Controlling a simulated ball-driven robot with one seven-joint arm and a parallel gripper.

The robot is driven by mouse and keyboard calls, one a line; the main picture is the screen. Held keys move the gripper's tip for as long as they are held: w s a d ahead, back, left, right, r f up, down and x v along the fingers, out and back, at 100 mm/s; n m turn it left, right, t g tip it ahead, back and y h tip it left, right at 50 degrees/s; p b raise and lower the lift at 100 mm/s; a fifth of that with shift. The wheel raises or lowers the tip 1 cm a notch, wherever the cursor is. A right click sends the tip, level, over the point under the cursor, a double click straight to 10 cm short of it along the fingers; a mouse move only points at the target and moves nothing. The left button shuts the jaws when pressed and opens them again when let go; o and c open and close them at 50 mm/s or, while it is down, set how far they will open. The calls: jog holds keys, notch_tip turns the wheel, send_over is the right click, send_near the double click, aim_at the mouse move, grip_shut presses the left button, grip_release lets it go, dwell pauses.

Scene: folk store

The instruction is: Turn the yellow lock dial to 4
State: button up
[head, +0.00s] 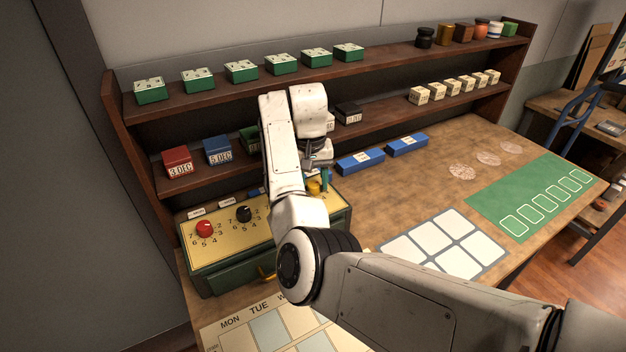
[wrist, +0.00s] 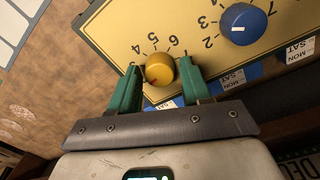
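The yellow lock dial (wrist: 160,68) sits on the yellow top plate of a green lock box (head: 230,249). In the head view the dial (head: 314,187) shows partly beside my arm. In the wrist view the numbers 4, 5 and 6 are printed around its far side; I cannot read its pointer clearly. My gripper (wrist: 160,78) is open, with one green finger on each side of the dial. A narrow gap seems to show on each side. I cannot tell how deep the fingers reach. In the head view my gripper (head: 322,182) points down at the plate.
A blue dial (wrist: 244,24) is beside the yellow one. A red dial (head: 204,229) and a black dial (head: 243,214) stand at the box's left. Shelves with small boxes (head: 241,71) rise behind. Blue blocks (head: 360,161) lie right of my gripper. The table's middle is mostly clear.

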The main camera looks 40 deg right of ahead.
jog(key=c, duration=0.8)
jog(key=shift+r, duration=0.1)
jog(key=m+p, duration=0.1)
jog(key=m, duration=0.2)
jog(key=m+p, duration=0.1)
jog(key=m, duration=0.3)
jog(key=shift+m+p, duration=0.3)
jog(key=shift+p, duration=0.1)
jog(key=m, duration=0.4)
jog(key=shift+w+d+p, duration=0.1)
jog(key=shift+p, duration=0.2)
jog(key=shift+m+y, duration=0.3)
jog(key=shift+m, duration=1.7)
